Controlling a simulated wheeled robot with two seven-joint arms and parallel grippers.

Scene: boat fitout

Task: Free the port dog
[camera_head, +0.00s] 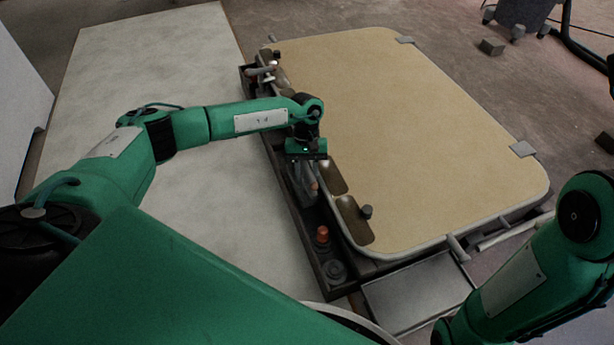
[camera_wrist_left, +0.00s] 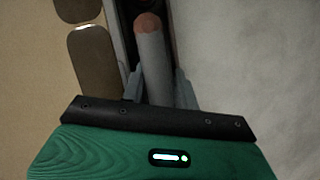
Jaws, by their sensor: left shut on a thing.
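A dog's grey handle with an orange-brown tip (camera_wrist_left: 150,45) lies between the two fingers of my left gripper (camera_wrist_left: 160,88) in the left wrist view. The gripper is shut on this handle, with the tip sticking out past the fingers. In the head view my left gripper (camera_head: 306,172) is at the left long edge of the tan hatch panel (camera_head: 410,130), and the handle's tip (camera_head: 314,186) shows just below it. The dog's base is mostly hidden by the gripper. My right gripper is out of the picture; only part of that arm shows at lower right.
A dark tray (camera_head: 309,247) runs along the panel's left edge, with a red-topped part (camera_head: 322,234) near its front. Another handle (camera_head: 268,74) sits at the far left corner. A pale flat surface (camera_head: 150,60) lies left.

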